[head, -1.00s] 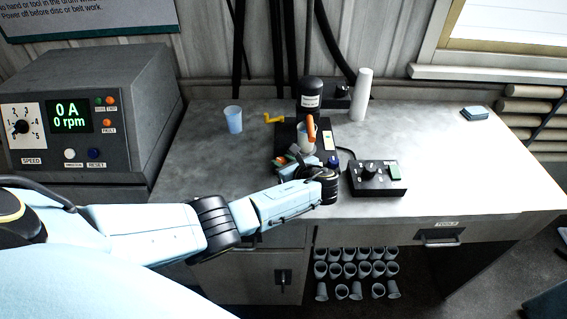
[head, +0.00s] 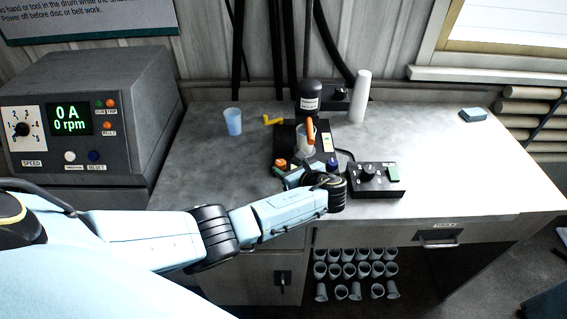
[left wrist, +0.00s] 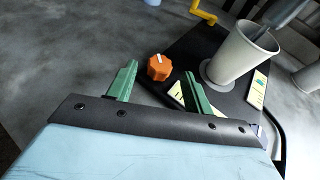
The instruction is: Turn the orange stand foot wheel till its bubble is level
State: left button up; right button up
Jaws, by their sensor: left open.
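The orange stand foot wheel (head: 281,163) is a small faceted knob with a white mark on top, at the front left of the dark stand base (head: 283,146). It also shows in the left wrist view (left wrist: 159,68). My left gripper (left wrist: 160,82) is open. Its two green fingers stand apart, with the wheel just beyond and between their tips; I cannot tell whether they touch it. In the head view my left gripper (head: 292,178) is partly hidden by its own wrist. I cannot make out a bubble. My right gripper is not in view.
A pale cup (left wrist: 241,55) stands on the base behind the wheel. A blue wheel (head: 332,163) is at the base's front right, near my wrist. A black control box (head: 375,180) lies to the right. A yellow crank-shaped piece (head: 273,120) and blue cup (head: 233,121) stand behind.

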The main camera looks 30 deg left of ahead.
pick_arm(q)
jog(key=p+v, duration=0.1)
jog(key=v, duration=0.9)
jog(key=shift+d, duration=0.1)
